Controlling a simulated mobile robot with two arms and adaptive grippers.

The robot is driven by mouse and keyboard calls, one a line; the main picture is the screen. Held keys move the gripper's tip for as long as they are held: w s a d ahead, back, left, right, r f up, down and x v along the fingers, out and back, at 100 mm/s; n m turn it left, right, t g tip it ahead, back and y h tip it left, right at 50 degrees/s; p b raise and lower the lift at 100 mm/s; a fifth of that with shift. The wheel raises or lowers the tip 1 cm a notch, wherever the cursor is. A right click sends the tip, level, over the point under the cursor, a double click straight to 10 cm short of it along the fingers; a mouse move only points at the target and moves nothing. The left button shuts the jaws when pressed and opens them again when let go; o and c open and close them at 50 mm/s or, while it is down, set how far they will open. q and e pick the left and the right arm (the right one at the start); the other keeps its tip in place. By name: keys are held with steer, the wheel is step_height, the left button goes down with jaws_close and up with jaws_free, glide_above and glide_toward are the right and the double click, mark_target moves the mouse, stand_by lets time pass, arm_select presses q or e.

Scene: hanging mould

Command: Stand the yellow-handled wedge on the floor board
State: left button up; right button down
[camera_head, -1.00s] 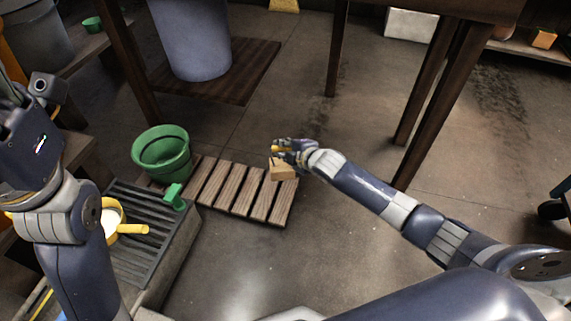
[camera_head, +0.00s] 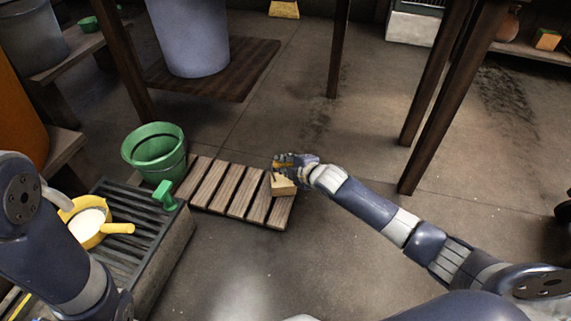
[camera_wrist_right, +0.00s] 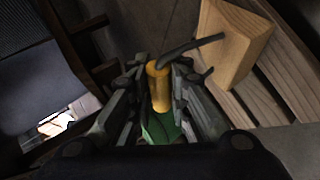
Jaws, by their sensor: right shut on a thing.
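The wedge is a pale wooden block (camera_head: 283,187) with a yellow handle; in the right wrist view the block (camera_wrist_right: 233,42) is at upper right and the yellow handle (camera_wrist_right: 158,88) lies between the fingers. My right gripper (camera_head: 284,166) is shut on the handle, and the wrist view shows its fingers (camera_wrist_right: 157,95) on both sides of it. The slatted wooden floor board (camera_head: 236,190) lies on the floor, and the block shows over its right end. I cannot tell whether the block touches the board. My left arm is at the left edge; its gripper is out of view.
A green bucket (camera_head: 155,152) stands at the board's left end. A grey slatted bench (camera_head: 123,215) at lower left bears a yellow pan (camera_head: 84,228) and a green object (camera_head: 165,195). Table legs (camera_head: 332,60) stand behind. The floor in front of the board is clear.

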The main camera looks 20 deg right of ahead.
steer(key=shift+f, duration=0.1)
stand_by(0.3)
steer(key=shift+f+b, duration=0.3)
steer(key=shift+f, duration=0.25)
steer(key=c, duration=1.4)
jaws_free()
steer(key=shift+c, duration=0.2)
steer(key=v, duration=1.2)
